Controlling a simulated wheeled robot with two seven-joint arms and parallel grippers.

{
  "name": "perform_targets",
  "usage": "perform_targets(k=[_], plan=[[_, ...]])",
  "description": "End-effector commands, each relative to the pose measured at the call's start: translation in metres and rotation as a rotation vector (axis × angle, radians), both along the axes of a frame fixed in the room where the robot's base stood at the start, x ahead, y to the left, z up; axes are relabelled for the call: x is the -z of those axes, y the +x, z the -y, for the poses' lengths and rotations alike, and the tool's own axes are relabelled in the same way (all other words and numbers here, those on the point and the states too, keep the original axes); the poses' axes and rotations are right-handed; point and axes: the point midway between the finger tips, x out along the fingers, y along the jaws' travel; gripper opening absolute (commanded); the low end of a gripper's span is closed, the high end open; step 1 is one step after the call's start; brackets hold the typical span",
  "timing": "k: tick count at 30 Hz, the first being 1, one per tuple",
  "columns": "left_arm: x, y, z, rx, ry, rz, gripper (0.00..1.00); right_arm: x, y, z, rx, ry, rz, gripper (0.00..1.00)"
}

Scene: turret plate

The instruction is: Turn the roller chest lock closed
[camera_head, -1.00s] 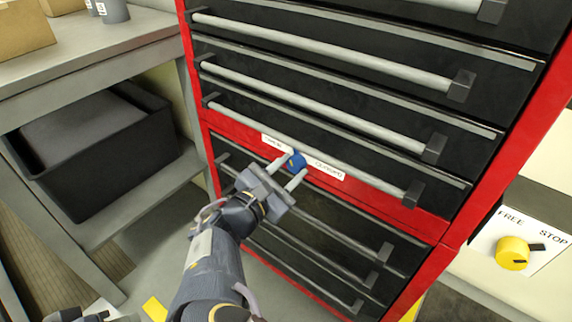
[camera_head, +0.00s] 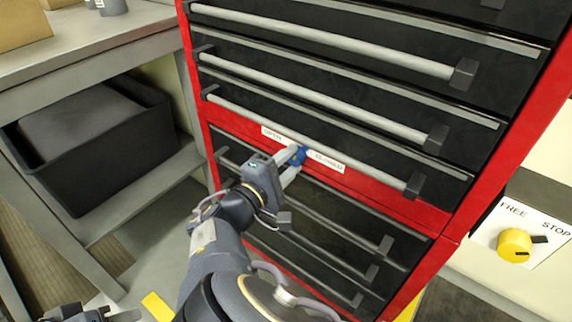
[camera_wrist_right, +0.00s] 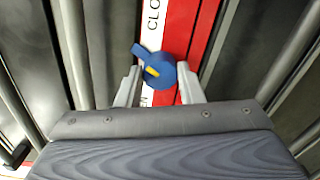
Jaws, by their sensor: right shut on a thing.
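The lock is a blue knob (camera_head: 299,155) with a yellow mark, on the red band of the roller chest (camera_head: 400,205). White labels reading OPEN (camera_head: 277,136) and CLOSED (camera_head: 326,162) flank it. My right gripper (camera_head: 293,163) is shut on the knob, one finger on either side. In the right wrist view the knob (camera_wrist_right: 160,68) sits between the fingertips (camera_wrist_right: 160,87), with its blue tab pointing up and left. Exactly which label the knob points to is hard to tell. My left gripper (camera_head: 95,315) shows only partly at the bottom left edge.
Black drawers with long grey bar handles (camera_head: 320,100) lie above and below the band. A workbench with a black bin (camera_head: 100,150) stands at the left. A yellow FREE/STOP knob (camera_head: 514,245) is at the right.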

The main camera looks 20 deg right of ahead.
Motion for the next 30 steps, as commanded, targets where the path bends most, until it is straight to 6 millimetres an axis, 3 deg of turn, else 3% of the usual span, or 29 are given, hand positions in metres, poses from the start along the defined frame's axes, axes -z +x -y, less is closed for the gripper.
perform_targets(k=[12, 30], plan=[[0.0116, 0.0000, 0.0001, 0.000, 0.000, 0.000, 0.36, -0.0021, 0.0022, -0.0031, -0.012, 0.131, 0.174, 0.11], [0.0125, 0.0000, 0.0001, 0.000, 0.000, 0.000, 0.36, -0.0035, 0.0023, -0.0031, -0.011, 0.155, 0.206, 0.11]])
